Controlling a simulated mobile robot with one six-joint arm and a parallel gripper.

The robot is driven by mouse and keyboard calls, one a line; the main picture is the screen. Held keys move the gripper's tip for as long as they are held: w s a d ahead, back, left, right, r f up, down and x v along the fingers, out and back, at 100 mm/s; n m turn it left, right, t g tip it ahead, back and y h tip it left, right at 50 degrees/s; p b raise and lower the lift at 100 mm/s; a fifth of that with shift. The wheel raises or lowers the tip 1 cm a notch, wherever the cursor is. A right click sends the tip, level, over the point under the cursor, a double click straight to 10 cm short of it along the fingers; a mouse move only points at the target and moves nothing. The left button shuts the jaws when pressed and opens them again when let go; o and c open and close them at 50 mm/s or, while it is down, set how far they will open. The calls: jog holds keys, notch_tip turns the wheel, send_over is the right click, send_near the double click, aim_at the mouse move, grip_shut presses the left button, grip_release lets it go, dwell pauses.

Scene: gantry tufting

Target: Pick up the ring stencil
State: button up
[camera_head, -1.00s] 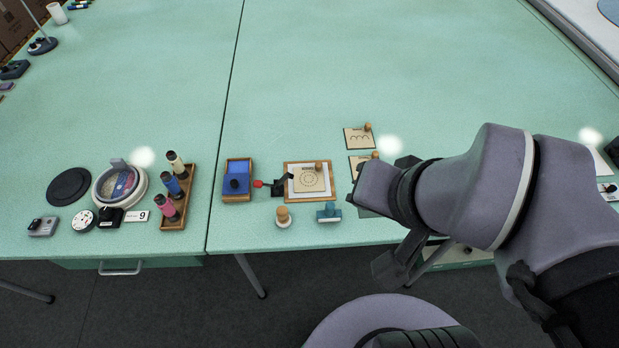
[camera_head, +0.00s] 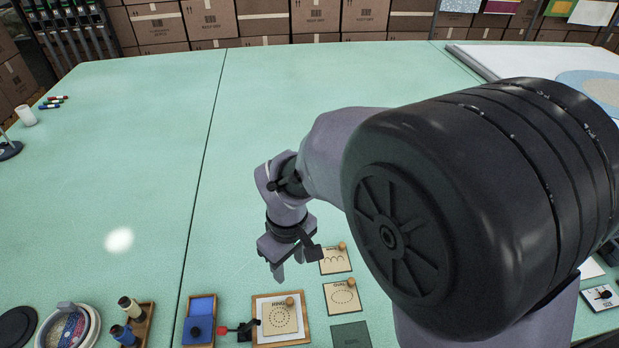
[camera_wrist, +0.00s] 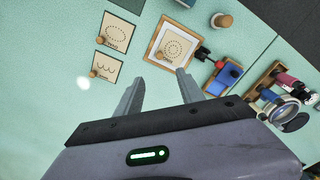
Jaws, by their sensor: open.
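The ring stencil (camera_head: 279,319) is a beige square card with a dotted circle, lettering and a wooden knob. It lies flat in a wooden-framed tray (camera_head: 255,324) near the bottom of the head view. It also shows in the wrist view (camera_wrist: 174,50), in its tray (camera_wrist: 154,40), beyond the fingertips. The stencil is unobstructed in both views.
An oval stencil (camera_head: 341,299) and a scalloped stencil (camera_head: 335,262) lie right of the tray; a plain green square (camera_head: 351,336) is below them. A blue pad box (camera_head: 199,322) and black-and-red tool (camera_head: 243,330) lie left. The table beyond is largely clear.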

notch_tip(320, 180, down, 2)
jog(key=w+n, duration=0.1)
jog(key=b, duration=0.5)
send_over(289, 300)
jog(key=f, duration=0.8)
jog(key=s+f, duration=0.1)
jog(key=f, duration=0.3)
jog(key=shift+d+f, duration=0.1)
jog(key=shift+f, duration=0.15)
jog(key=f+b, duration=0.1)
jog(key=f, duration=0.1)
jog(key=w+f+b, duration=0.1)
jog(key=f, duration=0.2)
jog(key=shift+f, duration=0.2)
jog(key=shift+r, duration=0.15)
jog(key=shift+c, duration=0.9)
grip_shut()
